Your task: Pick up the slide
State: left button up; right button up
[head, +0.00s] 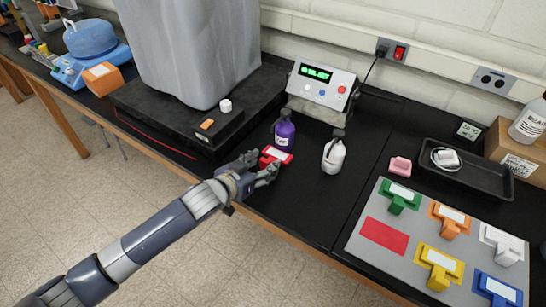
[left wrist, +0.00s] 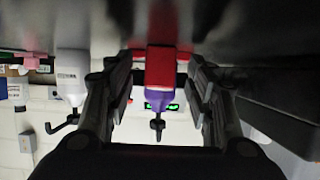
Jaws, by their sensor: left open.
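The slide, a red piece with a white label (head: 277,154), lies on the black bench in front of the purple bottle (head: 284,131). My left gripper (head: 264,167) is low over the bench at the slide's near side, with its fingers spread. In the left wrist view, which is upside down, the red piece (left wrist: 160,68) shows between the two open fingers (left wrist: 158,85). Contact between fingers and slide cannot be told. My right gripper is not in view.
A white bottle (head: 333,153) stands right of the slide. A black box (head: 219,127) with a white cap is to the left. A grey mat (head: 363,248) at right holds several coloured pieces and a red rectangle (head: 384,236). A black tray (head: 487,178) lies behind it.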

pick_arm(q)
jog(key=shift+d, duration=0.1)
grip_shut()
dwell(0.4)
